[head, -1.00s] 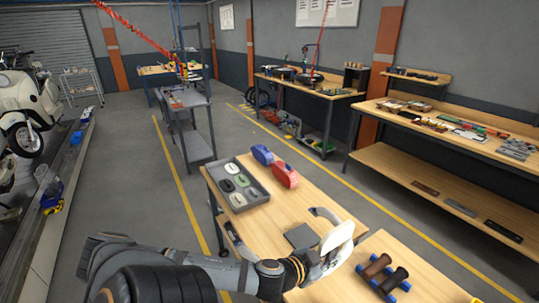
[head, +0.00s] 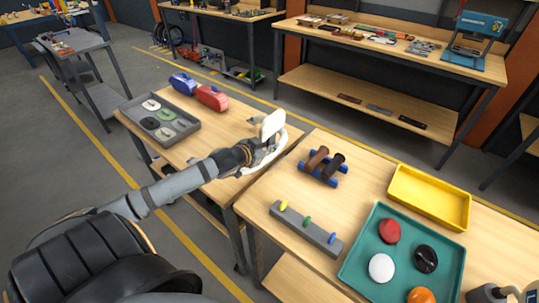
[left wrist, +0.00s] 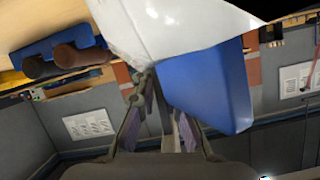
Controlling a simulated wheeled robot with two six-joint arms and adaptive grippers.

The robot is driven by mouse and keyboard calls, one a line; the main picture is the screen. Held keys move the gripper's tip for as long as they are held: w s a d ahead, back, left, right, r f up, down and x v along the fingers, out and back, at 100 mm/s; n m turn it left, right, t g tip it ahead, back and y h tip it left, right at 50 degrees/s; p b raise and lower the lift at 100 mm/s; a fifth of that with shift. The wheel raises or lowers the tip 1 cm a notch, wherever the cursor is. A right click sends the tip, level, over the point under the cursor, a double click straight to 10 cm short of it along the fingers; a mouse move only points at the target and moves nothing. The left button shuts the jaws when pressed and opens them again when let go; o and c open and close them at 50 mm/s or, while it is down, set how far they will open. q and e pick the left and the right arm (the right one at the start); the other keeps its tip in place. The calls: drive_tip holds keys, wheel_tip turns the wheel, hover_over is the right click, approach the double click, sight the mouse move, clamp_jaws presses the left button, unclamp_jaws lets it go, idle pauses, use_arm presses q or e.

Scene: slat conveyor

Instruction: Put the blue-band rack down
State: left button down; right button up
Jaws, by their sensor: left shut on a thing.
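My left gripper (head: 252,152) is at the right end of the left wooden table (head: 205,118). It is shut on a white thing (head: 272,124), which I take for the blue-band rack. In the left wrist view this held thing shows a white side (left wrist: 170,30) and a broad blue face (left wrist: 205,88) beside my gripper fingers (left wrist: 160,125). From the head it is partly hidden behind my wrist. I cannot tell whether its underside touches the table.
The left table holds a grey tray (head: 160,120) of oval pieces, plus a blue (head: 183,83) and a red (head: 211,97) casing. The right table holds a blue stand (head: 312,172) with two grips, a grey pegged bar (head: 305,230), a teal tray (head: 385,287) and a yellow tray (head: 430,212).

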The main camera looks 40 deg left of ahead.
use_arm(q)
drive_tip(key=shift+w+a+f, duration=0.2)
drive_tip(key=shift+w+f, duration=0.05)
drive_tip(key=shift+w, duration=0.1)
drive_tip(key=f, duration=0.3)
drive_tip(key=shift+w+f, duration=0.2)
drive_tip(key=shift+f, duration=0.05)
drive_tip(key=c, duration=1.7)
unclamp_jaws()
drive_tip(key=shift+s+a+f+b, duration=0.1)
drive_tip(key=shift+s+f+b, duration=0.05)
drive_tip(key=shift+b, duration=0.15)
drive_tip(key=shift+c, duration=0.2)
drive_tip(key=o, duration=0.3)
